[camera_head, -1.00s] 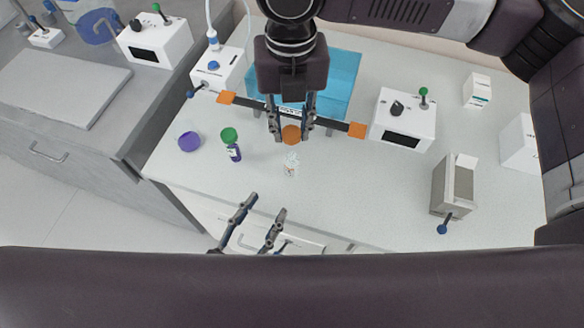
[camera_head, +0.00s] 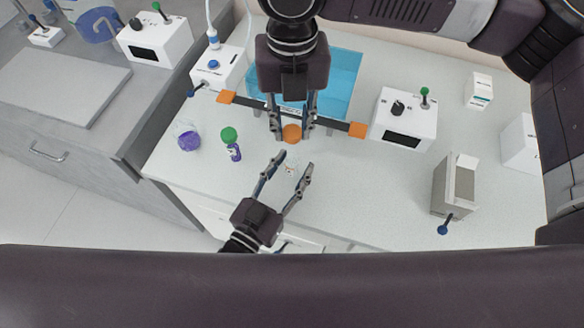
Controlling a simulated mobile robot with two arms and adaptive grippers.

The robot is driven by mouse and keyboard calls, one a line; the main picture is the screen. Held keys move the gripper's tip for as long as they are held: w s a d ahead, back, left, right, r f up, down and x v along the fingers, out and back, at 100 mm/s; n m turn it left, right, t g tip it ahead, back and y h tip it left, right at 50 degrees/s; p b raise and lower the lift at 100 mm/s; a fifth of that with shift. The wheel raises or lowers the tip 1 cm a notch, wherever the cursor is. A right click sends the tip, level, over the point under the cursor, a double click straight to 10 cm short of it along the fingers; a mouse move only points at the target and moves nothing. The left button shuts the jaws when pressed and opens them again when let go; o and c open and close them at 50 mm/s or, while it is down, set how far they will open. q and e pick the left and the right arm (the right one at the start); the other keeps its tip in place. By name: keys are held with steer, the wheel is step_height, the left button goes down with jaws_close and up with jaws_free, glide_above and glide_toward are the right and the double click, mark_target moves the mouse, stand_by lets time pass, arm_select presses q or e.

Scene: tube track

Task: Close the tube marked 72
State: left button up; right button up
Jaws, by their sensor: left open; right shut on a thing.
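A small clear tube (camera_head: 290,169) with a whitish label stands on the bench; its number is too small to read. My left gripper (camera_head: 296,162) is open, its two fingers reaching in from below on either side of this tube. I cannot tell whether they touch it. My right gripper (camera_head: 291,135) points down above and behind the tube and is shut on an orange cap (camera_head: 292,134). The cap is apart from the tube in this view.
A dark bar with orange ends (camera_head: 358,130) and a blue tray (camera_head: 342,80) are behind. A white device (camera_head: 405,119) and a grey block (camera_head: 454,186) stand right.

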arm_select(q)
jaws_close()
stand_by(0.3)
arm_select(e)
glide_above(292, 156)
steer(key=shift+f, duration=2.5)
steer(key=shift+f, duration=0.1)
steer(key=shift+f, duration=0.8)
steer(key=shift+f, duration=0.6)
